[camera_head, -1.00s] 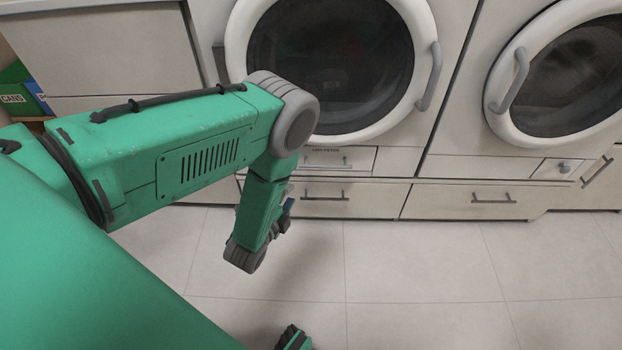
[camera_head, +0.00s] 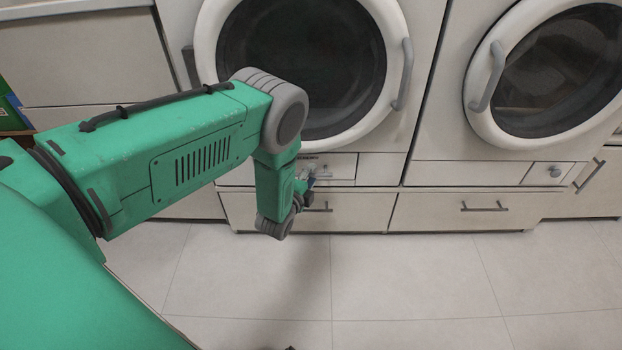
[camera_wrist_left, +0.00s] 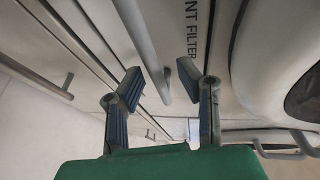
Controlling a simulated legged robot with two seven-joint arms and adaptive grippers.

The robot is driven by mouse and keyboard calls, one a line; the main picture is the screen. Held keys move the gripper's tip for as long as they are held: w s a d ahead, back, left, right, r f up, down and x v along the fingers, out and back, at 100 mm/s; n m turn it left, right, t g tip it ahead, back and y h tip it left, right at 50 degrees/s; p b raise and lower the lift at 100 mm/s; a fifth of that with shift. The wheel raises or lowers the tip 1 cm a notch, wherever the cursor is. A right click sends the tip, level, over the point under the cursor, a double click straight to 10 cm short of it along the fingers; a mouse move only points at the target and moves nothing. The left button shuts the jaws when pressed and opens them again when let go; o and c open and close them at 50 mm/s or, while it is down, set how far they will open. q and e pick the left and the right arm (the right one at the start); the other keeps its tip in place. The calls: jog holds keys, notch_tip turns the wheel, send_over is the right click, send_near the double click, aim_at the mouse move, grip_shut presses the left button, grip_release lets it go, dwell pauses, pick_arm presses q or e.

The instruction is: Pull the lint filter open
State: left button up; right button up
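The lint filter (camera_head: 342,168) is a narrow pale drawer front with a bar handle, low on the left machine under its round door. My left gripper (camera_head: 309,180) is right in front of it, partly hidden by my green forearm. In the left wrist view, the grey bar handle (camera_wrist_left: 147,48) reaches in from the top, beside a printed label ending in "NT FILTER" (camera_wrist_left: 190,35). My left gripper (camera_wrist_left: 160,82) is open, its two blue-padded fingers apart on either side of the handle's end. I cannot tell whether they touch it. My right gripper does not show.
The left round door (camera_head: 203,55) is shut above the filter. A wide lower drawer (camera_head: 350,213) with a bar handle lies below it. A second machine (camera_head: 475,110) stands to the right. The tiled floor (camera_head: 420,280) in front is clear.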

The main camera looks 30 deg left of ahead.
pick_arm(q)
jog(key=shift+a+f, duration=0.25)
jog(key=shift+a, duration=0.25)
jog(key=shift+a+f, duration=0.2)
jog(key=shift+a, duration=0.3)
jog(key=c, duration=0.6)
jog(key=shift+d+r, duration=0.1)
jog(key=shift+d, duration=0.05)
grip_shut()
jog(key=shift+d+r, duration=0.2)
jog(key=shift+d, duration=0.35)
jog(key=o, duration=0.6)
grip_release()
jog(key=shift+w, duration=0.1)
jog(key=shift+a+f, duration=0.15)
jog(key=shift+a, duration=0.25)
jog(key=shift+s, duration=0.3)
jog(key=v, duration=1.1)
jog(key=shift+s, duration=0.2)
